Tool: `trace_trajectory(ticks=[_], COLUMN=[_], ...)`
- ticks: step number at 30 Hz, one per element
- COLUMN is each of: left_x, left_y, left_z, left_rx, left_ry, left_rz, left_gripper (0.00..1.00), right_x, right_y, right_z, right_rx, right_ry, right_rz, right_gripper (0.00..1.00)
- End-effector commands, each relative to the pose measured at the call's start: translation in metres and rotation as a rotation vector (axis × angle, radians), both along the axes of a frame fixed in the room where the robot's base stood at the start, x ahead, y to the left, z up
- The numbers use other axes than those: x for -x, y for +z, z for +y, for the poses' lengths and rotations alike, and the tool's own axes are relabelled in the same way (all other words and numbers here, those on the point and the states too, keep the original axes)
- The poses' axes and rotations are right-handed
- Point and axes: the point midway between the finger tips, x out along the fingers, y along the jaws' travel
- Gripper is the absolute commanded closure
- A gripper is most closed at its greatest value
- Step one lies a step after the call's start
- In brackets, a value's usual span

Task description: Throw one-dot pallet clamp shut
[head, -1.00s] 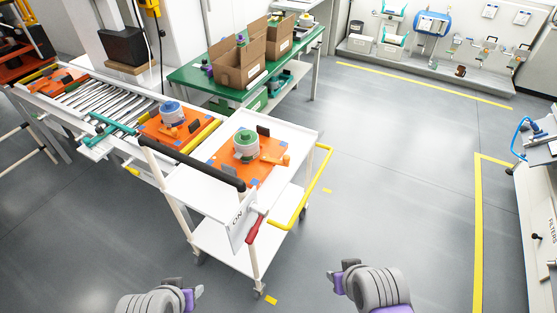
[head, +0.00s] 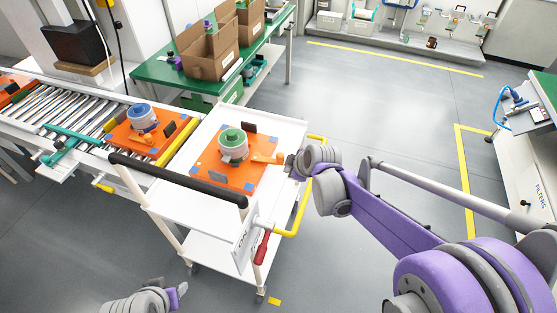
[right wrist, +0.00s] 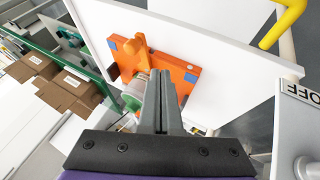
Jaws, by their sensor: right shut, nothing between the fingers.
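An orange pallet (head: 222,177) lies on the white cart's top, with a green-and-white round part (head: 233,146) on it. An orange clamp lever (head: 268,158) sits at the pallet's right edge; I cannot make out its dot marking. In the right wrist view the pallet (right wrist: 178,70) and the orange clamp (right wrist: 127,58) appear beyond my fingers. My right gripper (head: 290,166) is shut and empty, just right of the clamp near the cart's right edge, apart from the clamp as far as I can tell. My left gripper (head: 180,291) is low at the bottom, its jaws unclear.
The cart (head: 180,187) has a black push bar (head: 175,178), a yellow rail (head: 301,205) and a red-handled lever (head: 261,247). A roller conveyor (head: 70,108) with another orange pallet (head: 128,139) adjoins it at left. A green table (head: 165,72) with cardboard boxes stands behind. Floor behind right is open.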

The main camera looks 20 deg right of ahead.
Motion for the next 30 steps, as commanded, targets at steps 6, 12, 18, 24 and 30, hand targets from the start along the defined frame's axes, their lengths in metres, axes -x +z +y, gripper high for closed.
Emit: trace_trajectory(ticks=[6, 12, 18, 24, 30], left_x=[0.001, 0.001, 0.001, 0.000, 0.000], left_y=[-0.004, -0.006, -0.002, 0.000, 0.000], left_z=[0.000, 0.000, 0.000, 0.000, 0.000], left_rx=[0.000, 0.000, 0.000, 0.000, 0.000], left_ry=[0.000, 0.000, 0.000, 0.000, 0.000], left_rz=[0.002, 0.002, 0.001, 0.000, 0.000], left_gripper=[0.50, 0.50, 0.50, 0.50, 0.50], right_x=[-0.021, -0.044, -0.070, -0.087, -0.090], right_y=[-0.030, -0.062, -0.073, -0.073, -0.074], right_z=[0.006, 0.012, 0.007, -0.001, -0.002], right_rx=[0.000, 0.000, -0.001, -0.001, 0.000], right_ry=[0.000, 0.000, -0.003, -0.003, -0.002], right_rz=[0.001, 0.000, 0.000, 0.001, 0.001], right_gripper=[1.00, 1.00, 1.00, 1.00, 1.00])
